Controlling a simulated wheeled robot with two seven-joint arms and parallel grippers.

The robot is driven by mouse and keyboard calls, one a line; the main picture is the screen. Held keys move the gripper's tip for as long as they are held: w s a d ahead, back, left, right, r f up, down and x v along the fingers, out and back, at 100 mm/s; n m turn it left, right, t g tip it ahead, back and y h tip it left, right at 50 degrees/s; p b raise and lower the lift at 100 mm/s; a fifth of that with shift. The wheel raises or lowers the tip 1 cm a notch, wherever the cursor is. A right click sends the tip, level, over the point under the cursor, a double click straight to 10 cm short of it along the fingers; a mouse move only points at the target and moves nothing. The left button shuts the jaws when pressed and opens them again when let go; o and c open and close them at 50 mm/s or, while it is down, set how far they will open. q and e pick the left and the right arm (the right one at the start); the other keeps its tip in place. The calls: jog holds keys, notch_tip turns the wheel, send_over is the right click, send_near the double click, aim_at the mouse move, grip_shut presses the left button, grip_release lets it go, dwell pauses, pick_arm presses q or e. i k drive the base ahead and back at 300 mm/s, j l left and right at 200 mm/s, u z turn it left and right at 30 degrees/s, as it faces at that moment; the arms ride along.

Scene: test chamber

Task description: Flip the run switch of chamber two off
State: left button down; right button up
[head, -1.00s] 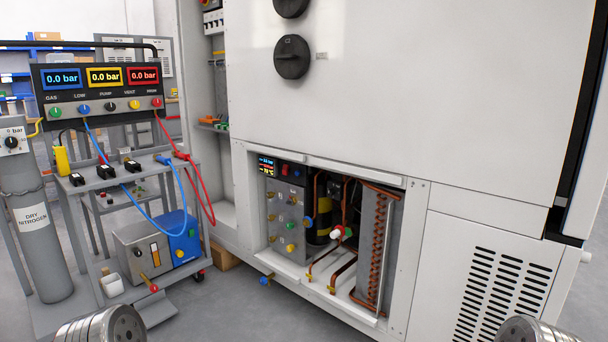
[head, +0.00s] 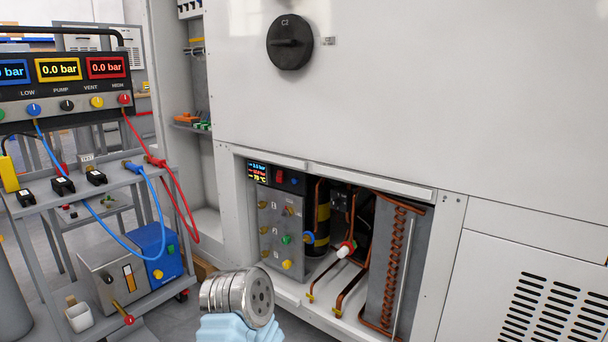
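A black rotary switch (head: 290,42) marked C2 is on the white cabinet front in the head view, its handle bar lying about level. In the open bay below, a small panel (head: 278,220) carries a lit display (head: 258,172), a red rocker switch (head: 280,176) and several coloured knobs. I cannot tell from the picture which of these is the run switch, nor read the rocker's position. A silver and pale blue link of my arm (head: 238,298) shows at the bottom, in front of the bay's lower left. Neither gripper's fingers are in view.
The open bay holds copper pipes, a white-and-red valve (head: 346,249) and a finned coil (head: 390,262). A grey cart (head: 70,195) with gauges, hoses and a blue box (head: 155,250) stands left. Floor shows between cart and cabinet.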

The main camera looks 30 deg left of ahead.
aim_at(280, 174)
jog(key=i+j, duration=0.2)
jog(key=j, duration=0.15)
jog(key=i+j+z, duration=0.1)
jog(key=j, duration=0.25)
jog(key=i+j, duration=0.25)
jog(key=i+j+z, duration=0.1)
jog(key=j, duration=0.35)
jog(key=i, duration=0.1)
